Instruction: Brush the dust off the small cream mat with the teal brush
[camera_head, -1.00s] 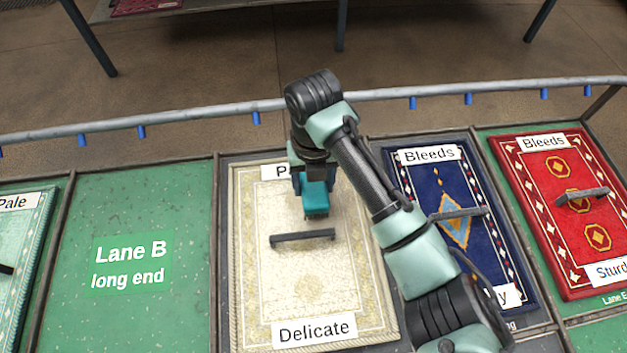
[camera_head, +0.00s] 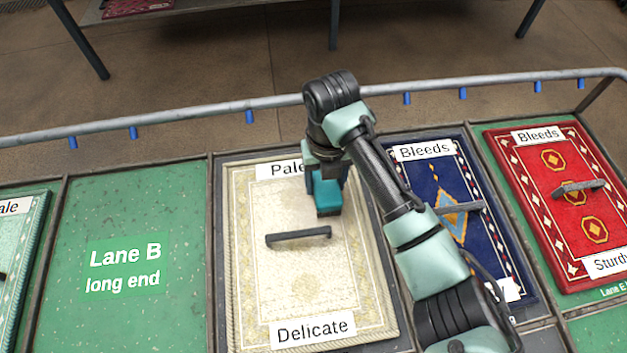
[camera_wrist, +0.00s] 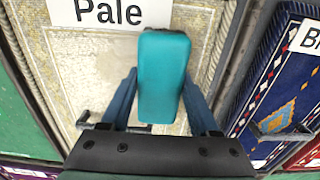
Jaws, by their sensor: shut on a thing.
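The cream mat (camera_head: 290,285) lies flat in the middle bay, with a "Pale" label at its far end and a "Delicate" label at its near end. A dark bar handle stands on its middle. My gripper (camera_head: 325,180) is over the mat's far right part, shut on the teal brush (camera_head: 328,200). In the wrist view the teal brush (camera_wrist: 164,75) sits between the blue fingers, below the "Pale" label. Whether its bristles touch the mat is hidden. I cannot make out separate dust on the pale pattern.
A navy mat (camera_head: 437,185) and a red mat (camera_head: 570,235) with handles lie to the right. A bare green bay marked Lane B (camera_head: 85,220) is at left, with a pale green mat (camera_head: 22,245) beyond. A grey rail (camera_head: 200,113) with blue pegs runs behind.

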